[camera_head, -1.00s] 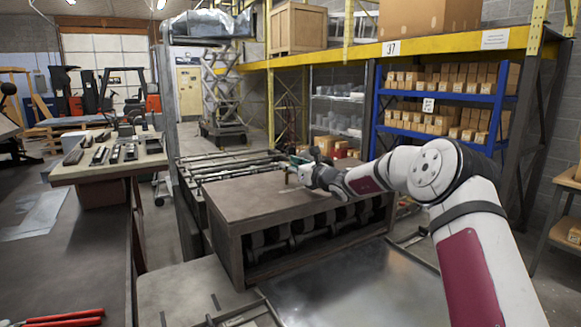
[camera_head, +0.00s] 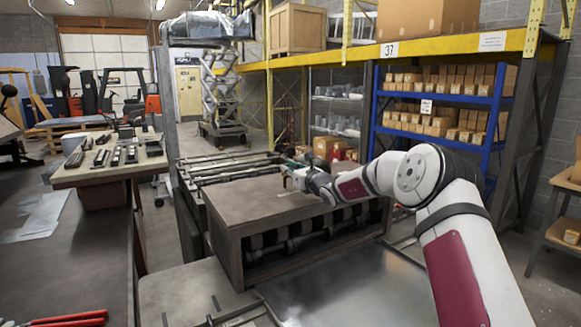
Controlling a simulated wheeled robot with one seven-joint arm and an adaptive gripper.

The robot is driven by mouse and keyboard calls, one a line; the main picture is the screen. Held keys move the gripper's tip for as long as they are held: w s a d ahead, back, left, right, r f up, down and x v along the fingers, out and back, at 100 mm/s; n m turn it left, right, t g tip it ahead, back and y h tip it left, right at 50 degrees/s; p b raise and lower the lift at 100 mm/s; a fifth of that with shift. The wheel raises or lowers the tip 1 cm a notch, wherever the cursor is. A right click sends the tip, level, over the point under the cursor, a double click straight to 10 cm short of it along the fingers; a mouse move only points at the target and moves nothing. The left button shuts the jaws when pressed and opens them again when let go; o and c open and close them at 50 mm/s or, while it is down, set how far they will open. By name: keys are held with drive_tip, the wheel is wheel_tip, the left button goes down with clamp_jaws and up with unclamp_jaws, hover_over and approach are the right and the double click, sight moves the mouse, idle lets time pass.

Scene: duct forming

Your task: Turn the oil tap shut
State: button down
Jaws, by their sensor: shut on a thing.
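My gripper (camera_head: 287,179) is at the end of my white arm, over the back right part of the brown machine housing's top (camera_head: 260,195). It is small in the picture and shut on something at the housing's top. The oil tap is at my fingers, but its shape and handle angle cannot be made out, as the gripper and wrist cover it. A small brownish piece shows at the fingertips.
The housing has a row of dark rollers (camera_head: 310,232) in its open front. A bare metal sheet (camera_head: 345,285) lies before it. A bench with tools (camera_head: 110,170) stands left. A blue shelf with boxes (camera_head: 440,110) stands behind my arm.

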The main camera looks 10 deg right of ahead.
drive_tip(key=shift+a+m+h, duration=0.3)
drive_tip(key=shift+a, duration=0.25)
drive_tip(key=c, duration=1.7)
unclamp_jaws()
drive_tip(key=shift+a, duration=0.1)
drive_tip(key=shift+d, duration=0.35)
drive_tip(key=v, duration=1.2)
drive_tip(key=shift+s+a, duration=0.1)
drive_tip(key=shift+a, duration=0.1)
